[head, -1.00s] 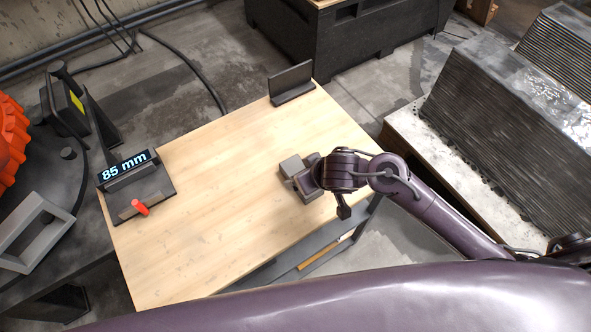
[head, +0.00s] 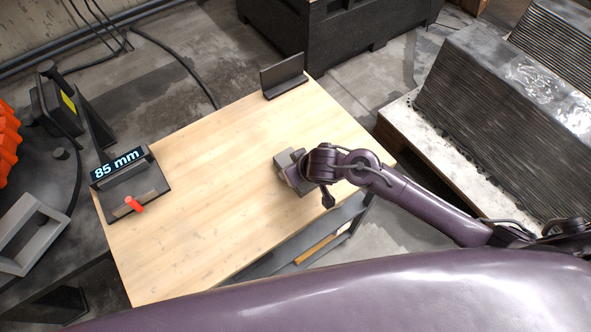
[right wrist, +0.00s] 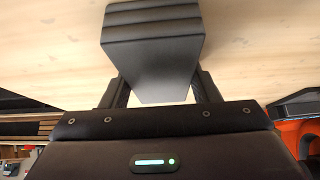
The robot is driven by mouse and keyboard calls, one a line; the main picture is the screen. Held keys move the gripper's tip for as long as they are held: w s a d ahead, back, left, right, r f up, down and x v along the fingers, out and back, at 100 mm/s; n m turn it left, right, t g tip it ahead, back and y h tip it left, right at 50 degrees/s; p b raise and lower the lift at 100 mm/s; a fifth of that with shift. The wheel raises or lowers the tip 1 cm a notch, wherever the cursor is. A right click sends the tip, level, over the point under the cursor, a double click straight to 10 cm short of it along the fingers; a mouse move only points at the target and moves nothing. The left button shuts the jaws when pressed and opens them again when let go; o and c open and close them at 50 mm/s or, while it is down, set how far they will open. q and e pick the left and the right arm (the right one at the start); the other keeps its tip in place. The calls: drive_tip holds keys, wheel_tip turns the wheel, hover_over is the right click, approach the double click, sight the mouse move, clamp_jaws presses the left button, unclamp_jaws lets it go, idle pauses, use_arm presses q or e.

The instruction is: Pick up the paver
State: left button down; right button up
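The paver (head: 283,159) is a small grey block on the wooden table, near its right side. It fills the upper middle of the right wrist view (right wrist: 152,50), with ridged layers along its upper end there. My right gripper (head: 296,172) is at the paver, its arm reaching in from the right and partly covering the block. In the right wrist view its fingers (right wrist: 160,88) are spread, one on each side of the paver; the block hides part of them, so contact is unclear. My left gripper is not in view.
A dark upright bracket (head: 283,76) stands at the far corner. The wooden table (head: 200,200) is clear between them. Ribbed grey blocks (head: 500,110) stand at right.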

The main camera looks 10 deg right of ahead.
drive_tip(key=c, duration=0.7)
drive_tip(key=shift+r, duration=0.1)
drive_tip(key=shift+c, duration=0.5)
drive_tip(key=shift+r, duration=0.1)
